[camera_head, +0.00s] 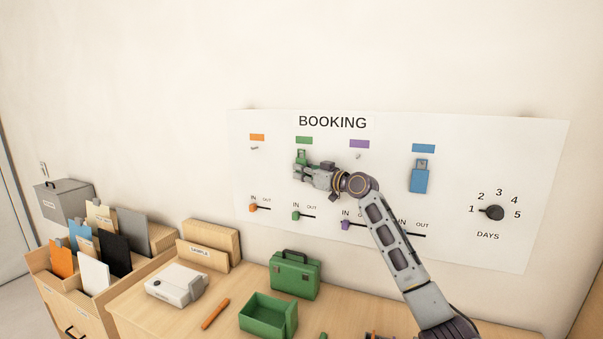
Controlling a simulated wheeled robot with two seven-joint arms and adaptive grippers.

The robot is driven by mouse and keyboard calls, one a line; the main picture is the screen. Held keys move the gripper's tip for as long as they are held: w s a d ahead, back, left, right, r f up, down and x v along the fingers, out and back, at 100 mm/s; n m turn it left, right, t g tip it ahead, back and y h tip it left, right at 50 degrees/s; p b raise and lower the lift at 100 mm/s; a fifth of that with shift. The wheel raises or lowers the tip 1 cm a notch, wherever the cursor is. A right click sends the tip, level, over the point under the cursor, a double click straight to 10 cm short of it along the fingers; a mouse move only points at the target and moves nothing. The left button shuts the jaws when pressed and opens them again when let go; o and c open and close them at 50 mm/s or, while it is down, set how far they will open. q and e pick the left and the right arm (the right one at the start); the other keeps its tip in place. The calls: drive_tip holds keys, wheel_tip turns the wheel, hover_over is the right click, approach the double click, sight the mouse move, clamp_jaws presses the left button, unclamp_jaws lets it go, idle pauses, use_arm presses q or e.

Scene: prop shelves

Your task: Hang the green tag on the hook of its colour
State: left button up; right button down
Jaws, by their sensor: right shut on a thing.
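The green tag (302,157) is at the board, just under the green label (304,140). My right gripper (300,170) is shut on the tag's lower part, with the arm reaching in from the lower right. The tag's top shows above the fingers. The hook under the green label is hidden, so I cannot tell whether the tag is around it or in front of it. My left gripper is not in view.
The booking board (540,180) has bare hooks under the orange (257,137) and purple (359,143) labels. A blue tag (421,177) hangs under the blue label. Sliders and a dial (494,212) sit lower. Below, the desk holds a green case (295,275) and green box (268,318).

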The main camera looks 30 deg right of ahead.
idle(0.8)
drive_tip(key=c, duration=1.5)
unclamp_jaws()
drive_tip(key=shift+s+r, duration=0.1)
drive_tip(key=shift+v, duration=5.9)
drive_tip(key=shift+a, duration=0.1)
drive_tip(key=shift+f, duration=0.25)
